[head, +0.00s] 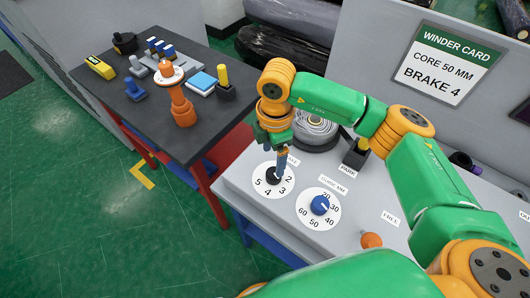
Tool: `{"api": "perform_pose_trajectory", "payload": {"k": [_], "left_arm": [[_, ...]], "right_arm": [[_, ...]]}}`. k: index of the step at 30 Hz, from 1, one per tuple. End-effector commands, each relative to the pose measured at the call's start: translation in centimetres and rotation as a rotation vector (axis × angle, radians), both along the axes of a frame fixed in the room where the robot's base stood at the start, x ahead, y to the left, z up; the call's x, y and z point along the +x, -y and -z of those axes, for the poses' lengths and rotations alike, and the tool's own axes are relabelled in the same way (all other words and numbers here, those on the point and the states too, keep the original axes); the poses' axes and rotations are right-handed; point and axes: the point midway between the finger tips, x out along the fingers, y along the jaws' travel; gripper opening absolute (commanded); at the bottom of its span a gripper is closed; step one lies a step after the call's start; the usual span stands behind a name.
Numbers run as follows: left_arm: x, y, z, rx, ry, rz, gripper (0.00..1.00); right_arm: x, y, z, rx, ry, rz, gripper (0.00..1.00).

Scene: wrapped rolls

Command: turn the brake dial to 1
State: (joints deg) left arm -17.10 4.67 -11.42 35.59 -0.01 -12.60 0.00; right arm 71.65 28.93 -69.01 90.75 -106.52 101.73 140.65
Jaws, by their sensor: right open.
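The brake dial is a white disc (261,184) with a black knob (272,177) on the grey bench, in the head view. Its figures 2, 3, 4 and 5 show; the 1 is not visible, and I cannot make out where the knob points. My right gripper (281,169) reaches down from above, its fingertips at the black knob. It is open; I cannot tell whether it touches the knob. A second white dial with a blue knob (320,205) and figures 20 to 60 sits just right of it. My left gripper is not in view.
A winder card (441,63) reads "CORE 50 MM, BRAKE 4". An orange knob (371,240) is at front right. A dark table (130,105) with small tools stands at left.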

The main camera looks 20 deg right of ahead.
Motion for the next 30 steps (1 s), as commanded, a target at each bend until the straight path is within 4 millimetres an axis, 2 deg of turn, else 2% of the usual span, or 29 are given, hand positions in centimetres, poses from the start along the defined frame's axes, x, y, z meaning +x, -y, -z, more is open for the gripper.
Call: {"api": "perform_pose_trajectory", "payload": {"k": [3, 9, 17, 26, 30], "left_arm": [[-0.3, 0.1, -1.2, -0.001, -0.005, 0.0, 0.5], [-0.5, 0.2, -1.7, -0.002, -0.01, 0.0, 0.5], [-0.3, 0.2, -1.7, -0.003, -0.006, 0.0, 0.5], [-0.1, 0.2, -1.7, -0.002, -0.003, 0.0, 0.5], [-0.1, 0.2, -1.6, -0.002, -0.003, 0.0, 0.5]], "right_arm": [[-0.2, 0.0, 2.2, 0.0, -0.009, -0.001, 0.81], [-0.2, -0.1, 5.2, 0.003, -0.005, -0.003, 0.81], [-0.1, -0.1, 5.7, 0.005, -0.004, -0.004, 0.81], [-0.2, -0.1, 5.7, 0.005, -0.005, -0.004, 0.01], [-0.2, -0.1, 5.7, 0.005, -0.005, -0.007, 0.0]]}}
